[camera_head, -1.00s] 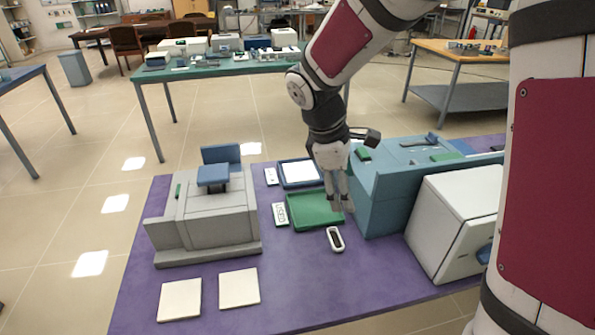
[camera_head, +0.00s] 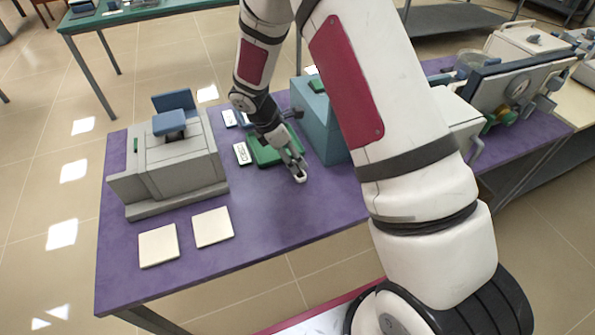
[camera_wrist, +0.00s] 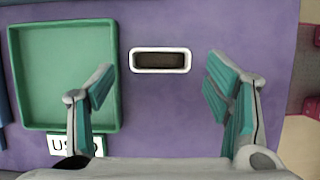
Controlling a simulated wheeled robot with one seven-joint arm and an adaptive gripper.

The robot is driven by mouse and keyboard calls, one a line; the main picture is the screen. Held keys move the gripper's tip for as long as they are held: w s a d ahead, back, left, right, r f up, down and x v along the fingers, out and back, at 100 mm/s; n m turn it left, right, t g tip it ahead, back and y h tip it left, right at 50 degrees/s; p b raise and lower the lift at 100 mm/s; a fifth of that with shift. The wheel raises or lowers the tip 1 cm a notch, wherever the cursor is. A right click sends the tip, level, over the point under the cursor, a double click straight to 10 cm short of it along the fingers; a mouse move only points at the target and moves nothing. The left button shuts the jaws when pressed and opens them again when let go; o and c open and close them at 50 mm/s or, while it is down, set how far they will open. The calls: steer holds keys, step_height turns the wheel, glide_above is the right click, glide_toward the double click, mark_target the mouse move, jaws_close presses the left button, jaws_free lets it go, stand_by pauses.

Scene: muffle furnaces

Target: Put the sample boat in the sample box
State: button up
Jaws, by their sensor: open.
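The sample boat (camera_wrist: 160,71) is a small white oblong dish with dark brown contents. It lies flat on the purple table, and in the head view (camera_head: 301,179) it is partly hidden by my fingers. My gripper (camera_wrist: 161,80) is open, its two fingers apart with the boat centred between and just ahead of their tips. In the head view my gripper (camera_head: 295,165) is low over the boat; I see no contact. A green shallow tray (camera_wrist: 60,122), which looks like the sample box, is left of the boat and empty where visible. In the head view my gripper partly covers the tray (camera_head: 263,156).
A partly hidden label (camera_wrist: 70,145) sits beside the tray. A grey furnace-like device (camera_head: 175,165) stands left, with two pale square plates (camera_head: 158,246) (camera_head: 213,227) before it. A teal-blue block (camera_head: 322,130) stands right of my gripper. The table's front (camera_head: 270,232) is clear.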

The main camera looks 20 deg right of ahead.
steer(key=shift+p+x, duration=0.45)
steer(key=shift+x, duration=2.85)
steer(key=shift+c, duration=0.6)
steer(key=c, duration=0.8)
steer(key=shift+r, duration=0.1)
